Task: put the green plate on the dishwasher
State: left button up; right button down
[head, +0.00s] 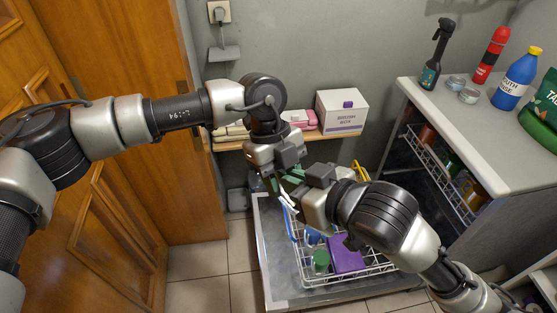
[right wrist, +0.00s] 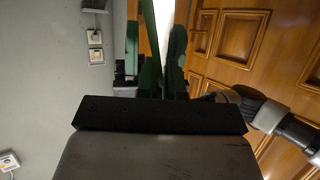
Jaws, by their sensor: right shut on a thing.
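My right gripper (head: 289,196) is shut on a thin, green, plate-like thing (head: 297,174), seen nearly edge-on and mostly hidden between my two hands. In the right wrist view, a green strip (right wrist: 150,32) stands upright beside a bright white strip, at the fingers (right wrist: 163,78). My left gripper (head: 272,183) is close beside it, pointing down; its fingers are too hidden to tell whether they touch it. The dishwasher has a lowered grey door (head: 273,285) with a wire rack (head: 318,281) over it. Both hands are above the rack's back left part.
The rack holds a purple block (head: 346,255), a green cup (head: 320,261) and blue dishes. An upper rack (head: 445,180) is under the white top (head: 470,135), which carries bottles. A wooden shelf with a white box (head: 341,111) is behind. A wooden door is left.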

pick_arm(q)
jog(key=shift+f, duration=0.2)
jog(key=shift+d, duration=0.1)
grip_shut()
pick_arm(e)
jog(key=shift+r, duration=0.1)
